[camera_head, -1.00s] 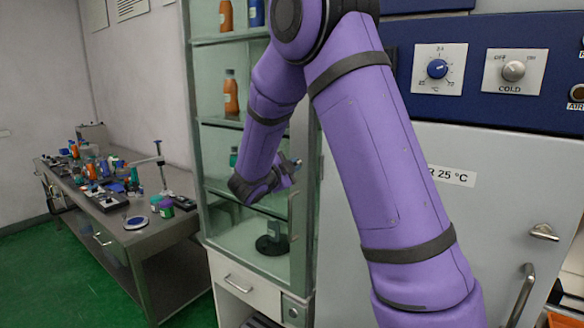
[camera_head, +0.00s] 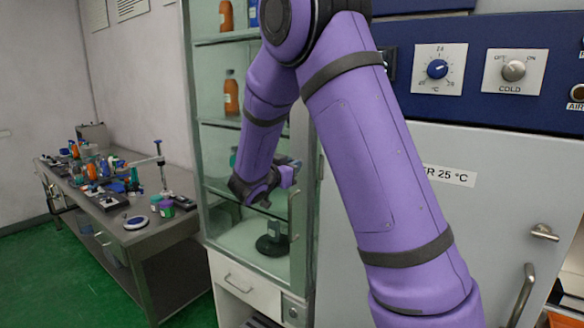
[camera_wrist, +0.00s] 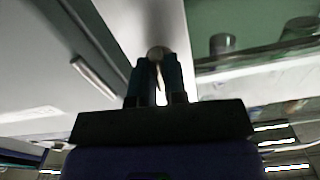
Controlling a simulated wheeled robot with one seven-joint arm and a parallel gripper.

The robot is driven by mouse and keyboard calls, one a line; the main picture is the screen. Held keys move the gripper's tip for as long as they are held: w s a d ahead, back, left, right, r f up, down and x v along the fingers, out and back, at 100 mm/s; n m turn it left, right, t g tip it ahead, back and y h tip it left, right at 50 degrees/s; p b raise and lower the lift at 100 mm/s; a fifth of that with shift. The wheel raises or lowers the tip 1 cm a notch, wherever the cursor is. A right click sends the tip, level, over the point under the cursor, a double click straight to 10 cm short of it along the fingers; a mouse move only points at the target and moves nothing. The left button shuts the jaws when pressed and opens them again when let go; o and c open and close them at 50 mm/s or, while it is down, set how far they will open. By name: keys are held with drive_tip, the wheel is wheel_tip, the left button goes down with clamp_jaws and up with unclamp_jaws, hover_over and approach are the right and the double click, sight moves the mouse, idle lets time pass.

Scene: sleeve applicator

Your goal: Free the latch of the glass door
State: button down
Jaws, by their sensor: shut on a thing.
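The glass door (camera_head: 220,152) of the tall pale-framed cabinet stands at the middle left in the head view, apparently closed. My gripper (camera_wrist: 158,74) is at the right-hand edge of this door. In the wrist view its two dark fingers are close together, shut on a small round pale knob (camera_wrist: 157,53), which looks like the door's latch. The fingers cover most of the knob's lower part. In the head view my wrist hides much of this spot, and the latch's turn cannot be read.
Bottles, including an orange one (camera_head: 231,92), stand on shelves behind the glass. A drawer with a handle (camera_head: 238,284) lies below. The incubator front (camera_head: 470,225) is close on the right. A cluttered bench (camera_head: 150,233) stands at the left, with green floor before it.

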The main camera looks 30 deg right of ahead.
drive_tip(key=shift+n, duration=0.6)
drive_tip(key=c, duration=1.2)
unclamp_jaws()
drive_tip(key=shift+o, duration=0.2)
drive_tip(key=v, duration=1)
drive_tip(key=shift+a, duration=0.35)
drive_tip(key=shift+s, duration=0.15)
